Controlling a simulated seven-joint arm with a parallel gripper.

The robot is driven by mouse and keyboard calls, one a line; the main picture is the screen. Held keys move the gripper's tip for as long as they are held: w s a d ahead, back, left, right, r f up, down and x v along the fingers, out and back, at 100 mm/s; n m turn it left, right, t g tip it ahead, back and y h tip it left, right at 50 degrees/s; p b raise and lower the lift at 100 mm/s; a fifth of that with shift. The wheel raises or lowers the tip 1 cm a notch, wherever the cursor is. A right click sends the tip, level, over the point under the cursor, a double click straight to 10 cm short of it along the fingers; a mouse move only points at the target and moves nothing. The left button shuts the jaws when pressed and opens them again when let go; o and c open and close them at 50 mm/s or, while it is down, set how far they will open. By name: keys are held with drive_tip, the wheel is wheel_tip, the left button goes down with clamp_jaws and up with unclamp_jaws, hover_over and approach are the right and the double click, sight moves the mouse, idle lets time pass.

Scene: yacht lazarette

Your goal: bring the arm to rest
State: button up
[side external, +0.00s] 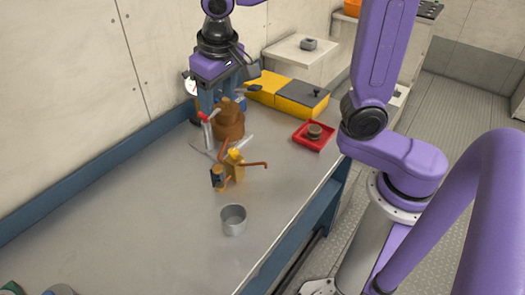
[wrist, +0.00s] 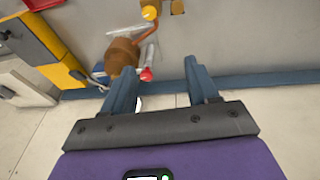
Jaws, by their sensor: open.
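My gripper (side external: 219,98) hangs with fingers down over the far part of the grey bench (side external: 150,215). A brown stepped round piece (side external: 229,126) stands by the fingers in the side view. In the wrist view this brown piece (wrist: 121,56) lies left of the gap, partly behind the left finger. A red-tipped silver handle (side external: 204,118) is beside it. I cannot tell whether a finger touches either one.
An orange-brown fitting with a bent handle (side external: 237,163) and a grey cup (side external: 233,222) stand nearer. A yellow box (side external: 301,103) and pale blocks (side external: 293,58) stand behind. The bench's left front is mostly clear.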

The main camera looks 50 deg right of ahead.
drive_tip(key=s+d+f+n, duration=0.2)
drive_tip(key=s+d+n, duration=0.1)
drive_tip(key=s, duration=0.4)
drive_tip(key=s+d+f+n+g+y, duration=0.1)
drive_tip(key=s+d+f+n, duration=0.1)
drive_tip(key=s+n, duration=0.3)
drive_tip(key=s+d+f+n+g, duration=0.1)
drive_tip(key=s+d+f+n, duration=0.1)
drive_tip(key=s, duration=0.8)
drive_tip(key=shift+s+d+f+n, duration=0.2)
drive_tip(key=shift+s+d+n, duration=0.1)
drive_tip(key=shift+d+n, duration=0.75)
drive_tip(key=shift+a, duration=0.2)
